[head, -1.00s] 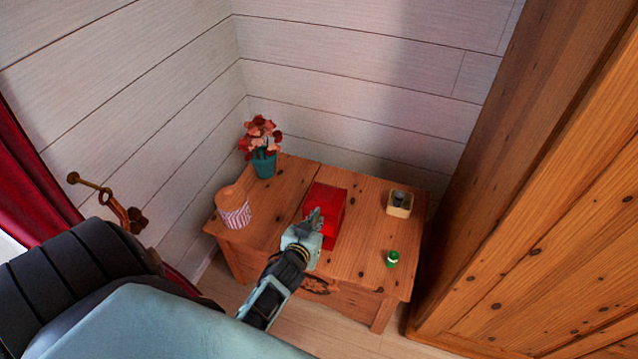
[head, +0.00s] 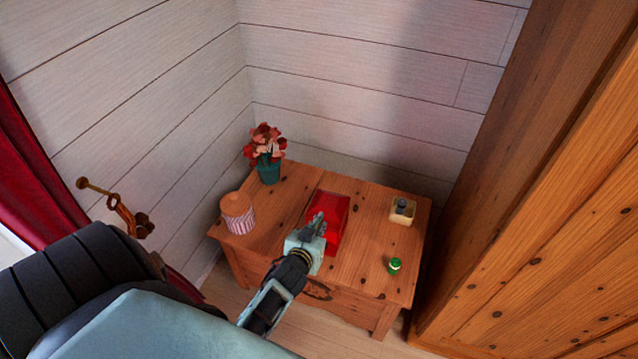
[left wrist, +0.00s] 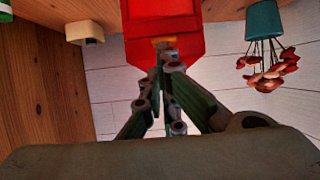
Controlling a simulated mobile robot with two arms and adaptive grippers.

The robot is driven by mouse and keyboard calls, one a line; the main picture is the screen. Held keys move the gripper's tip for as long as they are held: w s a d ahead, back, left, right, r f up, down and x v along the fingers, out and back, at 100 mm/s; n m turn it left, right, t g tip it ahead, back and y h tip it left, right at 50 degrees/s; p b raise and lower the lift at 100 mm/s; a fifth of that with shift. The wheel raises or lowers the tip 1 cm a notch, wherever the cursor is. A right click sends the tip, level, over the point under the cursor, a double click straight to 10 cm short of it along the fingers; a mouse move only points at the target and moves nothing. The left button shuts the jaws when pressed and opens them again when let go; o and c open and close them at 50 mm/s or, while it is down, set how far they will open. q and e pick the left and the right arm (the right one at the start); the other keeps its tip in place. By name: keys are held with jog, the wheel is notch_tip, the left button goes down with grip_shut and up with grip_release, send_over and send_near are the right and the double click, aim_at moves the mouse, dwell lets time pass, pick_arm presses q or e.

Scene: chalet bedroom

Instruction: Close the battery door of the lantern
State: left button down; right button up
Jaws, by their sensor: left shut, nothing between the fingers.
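The lantern (head: 337,210) is a red, box-shaped thing on the wooden chest. In the left wrist view, which is upside down, its red body (left wrist: 160,22) fills the top middle. I cannot clearly make out the battery door or how far open it is. My left gripper (head: 318,222) is shut and empty, over the near side of the lantern. In the left wrist view its fingertips (left wrist: 165,54) meet just at the lantern's edge, by a small orange part (left wrist: 163,41). Whether they touch is unclear. My right gripper is out of view.
On the chest (head: 370,265) stand a striped tub (head: 238,217), a potted flower (head: 267,165), a small cream box (head: 402,210) and a green-capped item (head: 395,266). A wooden wardrobe (head: 540,220) is close on the right. Plank walls stand behind.

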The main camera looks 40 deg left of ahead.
pick_arm(q)
jog(key=s+d+f+b, duration=0.1)
jog(key=s+d, duration=0.2)
jog(key=s, duration=0.6)
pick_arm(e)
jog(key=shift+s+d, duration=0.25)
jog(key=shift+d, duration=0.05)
